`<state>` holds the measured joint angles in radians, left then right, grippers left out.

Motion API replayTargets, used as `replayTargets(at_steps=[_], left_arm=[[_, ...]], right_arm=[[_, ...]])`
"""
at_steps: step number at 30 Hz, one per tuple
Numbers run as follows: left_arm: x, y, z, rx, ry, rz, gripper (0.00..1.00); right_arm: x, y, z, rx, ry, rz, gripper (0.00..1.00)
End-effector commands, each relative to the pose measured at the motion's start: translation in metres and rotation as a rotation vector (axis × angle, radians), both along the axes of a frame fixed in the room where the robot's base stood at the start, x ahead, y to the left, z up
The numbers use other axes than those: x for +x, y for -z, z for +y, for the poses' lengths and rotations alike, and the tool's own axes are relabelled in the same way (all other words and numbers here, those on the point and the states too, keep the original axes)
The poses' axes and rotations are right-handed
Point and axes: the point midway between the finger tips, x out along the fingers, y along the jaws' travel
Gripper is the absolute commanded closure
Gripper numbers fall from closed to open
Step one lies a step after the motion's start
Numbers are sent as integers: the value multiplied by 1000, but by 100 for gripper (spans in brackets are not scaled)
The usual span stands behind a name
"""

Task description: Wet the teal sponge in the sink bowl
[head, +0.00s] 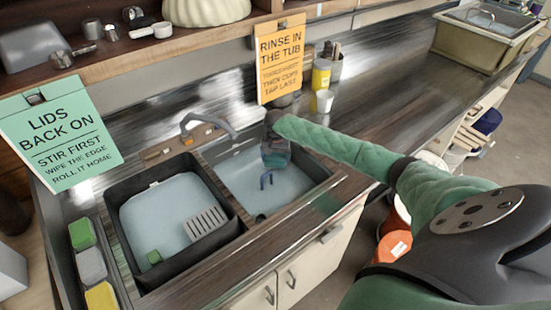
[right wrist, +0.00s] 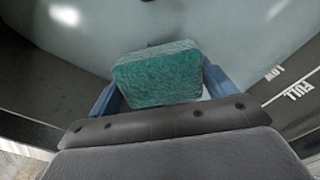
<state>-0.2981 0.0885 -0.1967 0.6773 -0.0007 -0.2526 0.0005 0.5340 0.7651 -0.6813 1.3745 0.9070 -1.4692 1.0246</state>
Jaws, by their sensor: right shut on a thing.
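The teal sponge (right wrist: 157,75) is a rounded block between the two blue fingers of my right gripper (right wrist: 160,92) in the right wrist view. The gripper is shut on it. In the head view my right gripper (head: 266,181) points down inside the right-hand sink bowl (head: 305,192), which holds pale water. I cannot make out the sponge in that view. In the right wrist view water lies beyond the sponge, and the dark wall (right wrist: 285,75) has LOW and FULL marks. I cannot tell whether the sponge touches the water. My left gripper is not in view.
A faucet (head: 205,122) rises behind. Green, grey and yellow blocks (head: 92,265) line the left edge. The counter to the right has clear room.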

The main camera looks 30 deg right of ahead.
Motion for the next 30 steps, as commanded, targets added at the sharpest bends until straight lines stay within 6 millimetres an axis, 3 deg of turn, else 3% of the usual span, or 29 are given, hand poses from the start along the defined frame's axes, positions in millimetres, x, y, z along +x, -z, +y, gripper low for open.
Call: replayTargets(at_steps=[1, 13, 21, 30], left_arm=[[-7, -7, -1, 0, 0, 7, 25], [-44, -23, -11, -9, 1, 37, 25], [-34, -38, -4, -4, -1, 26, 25], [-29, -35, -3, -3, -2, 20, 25]], right_arm=[[0, -9, 0, 1, 0, -1, 35], [0, -38, 0, 0, 0, 0, 35], [0, -60, 0, 1, 0, -1, 35], [1, -79, 0, 0, 0, -1, 35]])
